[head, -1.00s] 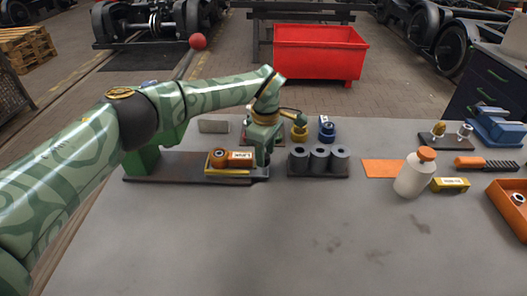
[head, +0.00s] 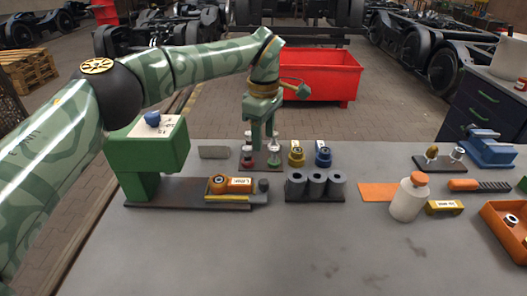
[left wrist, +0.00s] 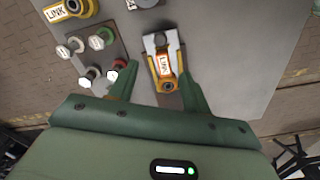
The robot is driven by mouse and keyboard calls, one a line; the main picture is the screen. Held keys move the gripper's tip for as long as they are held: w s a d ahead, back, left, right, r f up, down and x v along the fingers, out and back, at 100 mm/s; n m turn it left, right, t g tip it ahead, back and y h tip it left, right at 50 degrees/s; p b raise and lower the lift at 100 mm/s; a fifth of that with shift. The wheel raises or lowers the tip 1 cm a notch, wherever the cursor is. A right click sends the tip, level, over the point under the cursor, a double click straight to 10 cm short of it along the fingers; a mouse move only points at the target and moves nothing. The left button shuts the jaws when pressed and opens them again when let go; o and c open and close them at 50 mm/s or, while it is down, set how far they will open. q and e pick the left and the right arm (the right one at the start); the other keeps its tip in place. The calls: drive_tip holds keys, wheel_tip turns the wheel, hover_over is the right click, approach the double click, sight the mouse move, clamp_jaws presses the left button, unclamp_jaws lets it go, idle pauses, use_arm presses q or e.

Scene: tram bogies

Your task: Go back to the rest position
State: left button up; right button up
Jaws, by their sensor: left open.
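My left gripper (head: 262,134) is open and empty, pointing down above the back of the table. It hides part of the small dark board with red and green based pins. In the left wrist view its open fingers (left wrist: 160,88) straddle, in the picture, an orange link with a white label (left wrist: 166,65); I hold nothing. In the head view the orange link (head: 219,184) lies in a yellow-edged holder on the dark base of a green press (head: 150,155). My right gripper is not in view.
Three grey cylinders (head: 316,184), yellow (head: 296,156) and blue (head: 323,156) ringed parts, a white bottle (head: 407,201), an orange tray (head: 496,228) and a blue vise (head: 489,148) stand on the table. The front middle is clear. A red bin (head: 318,76) stands behind.

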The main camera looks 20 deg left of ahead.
use_arm(q)
drive_tip(key=shift+r, duration=0.95)
